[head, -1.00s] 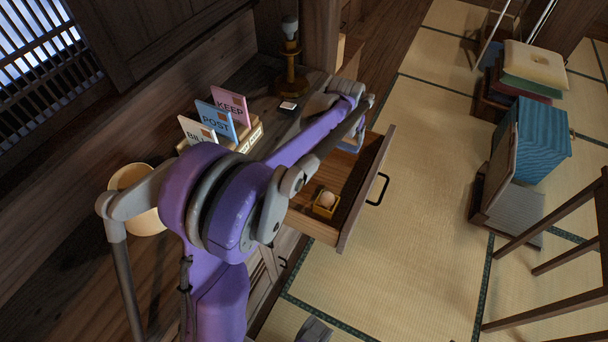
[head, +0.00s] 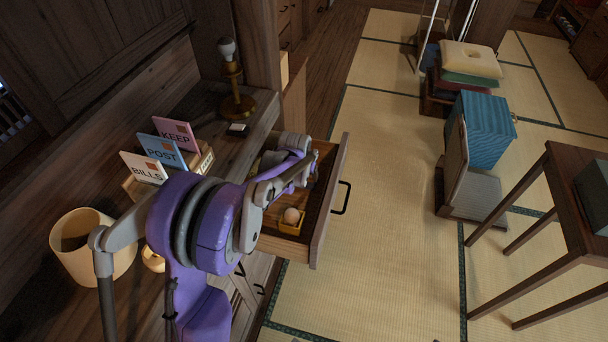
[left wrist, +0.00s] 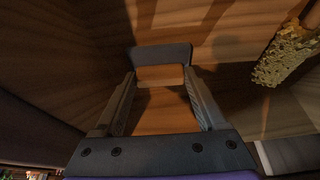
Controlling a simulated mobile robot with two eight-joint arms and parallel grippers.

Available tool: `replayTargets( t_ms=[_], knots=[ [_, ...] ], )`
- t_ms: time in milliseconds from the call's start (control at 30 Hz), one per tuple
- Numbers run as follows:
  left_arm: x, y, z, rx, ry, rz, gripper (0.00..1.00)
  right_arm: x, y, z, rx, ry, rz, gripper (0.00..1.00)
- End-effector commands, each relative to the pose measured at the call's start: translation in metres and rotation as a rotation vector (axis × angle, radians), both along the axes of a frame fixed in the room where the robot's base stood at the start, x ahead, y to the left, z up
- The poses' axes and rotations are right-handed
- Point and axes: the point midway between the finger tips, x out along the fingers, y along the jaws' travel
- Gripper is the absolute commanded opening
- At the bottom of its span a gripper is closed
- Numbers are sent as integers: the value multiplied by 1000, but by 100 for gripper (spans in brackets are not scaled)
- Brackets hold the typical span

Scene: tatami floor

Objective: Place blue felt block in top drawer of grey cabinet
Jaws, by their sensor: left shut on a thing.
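My left gripper (left wrist: 160,85) is shut on a dark slate-coloured piece (left wrist: 161,55), which looks like the blue felt block, spanning its fingertips. In the left wrist view it sits over the brown wooden floor of an open drawer (left wrist: 222,45); whether it touches the floor I cannot tell. In the head view the open drawer (head: 326,215) juts from a brown wooden cabinet (head: 222,150), which does not look grey. My left wrist (head: 292,150) is over the drawer's far part and hides the fingertips and block. My right gripper is not in view.
A small yellow box (head: 289,228) with a pale round thing stands in the drawer's near part. A letter rack (head: 200,166), a lamp (head: 234,90) and a tan bin (head: 75,262) stand on the cabinet top.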

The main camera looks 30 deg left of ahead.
Motion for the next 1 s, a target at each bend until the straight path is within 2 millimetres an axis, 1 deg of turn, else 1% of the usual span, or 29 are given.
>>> replayTargets(
  t_ms=[133,233,267,300,367,400,600,733,867,1000],
  knots=[
    [0,0,0,0,0,0,22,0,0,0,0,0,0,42],
    [0,0,-4,0,0,0,22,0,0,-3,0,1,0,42],
    [0,0,-3,0,0,0,79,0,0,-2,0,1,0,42],
    [0,0,-2,0,0,0,86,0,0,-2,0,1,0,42],
    [0,0,-2,0,0,0,97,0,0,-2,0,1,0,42],
    [0,0,-2,0,0,0,100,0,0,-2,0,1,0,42],
    [0,0,-2,0,0,0,100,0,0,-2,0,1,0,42],
    [-2,0,6,0,0,0,100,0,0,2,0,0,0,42],
    [-10,-2,26,0,0,1,100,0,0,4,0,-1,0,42],
    [-22,-5,55,0,0,1,100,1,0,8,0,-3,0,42]
  ],
)
